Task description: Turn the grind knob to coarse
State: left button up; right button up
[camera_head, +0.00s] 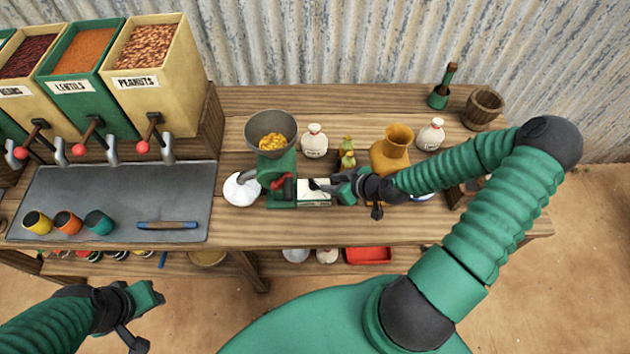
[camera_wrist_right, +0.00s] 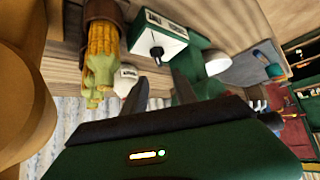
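The grinder (camera_head: 281,168) has a green body, a grey hopper (camera_head: 268,127) holding yellow kernels and a red part on its front. A white panel with a green edge (camera_head: 316,199) sits at its right side. In the right wrist view the panel (camera_wrist_right: 165,34) carries a black knob (camera_wrist_right: 157,52) with a short stem. My right gripper (camera_head: 338,188) is at the panel's right side. In the wrist view its fingers (camera_wrist_right: 160,82) are apart, with the knob just beyond their tips and nothing between them. My left gripper (camera_head: 150,296) hangs low at the left, away from the grinder; its finger gap is unclear.
Corn cobs (camera_wrist_right: 101,55) in a brown holder, an ochre jug (camera_head: 397,143) and white jars (camera_head: 314,141) stand close to my right gripper. A white bowl (camera_head: 240,190) is left of the grinder. Bins and a grey mat (camera_head: 120,185) with cups fill the left.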

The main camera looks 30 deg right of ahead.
aim_at(315, 182)
jog(key=x, duration=0.8)
jog(key=shift+w+d+f+p, duration=0.2)
jog(key=shift+d+f+p, duration=0.05)
jog(key=shift+f+p, duration=0.2)
jog(key=shift+w+a+f, duration=0.25)
jog(key=shift+w+a, duration=0.1)
jog(key=shift+a, duration=0.05)
jog(key=shift+s+d, duration=0.1)
jog(key=shift+d, duration=0.2)
grip_shut()
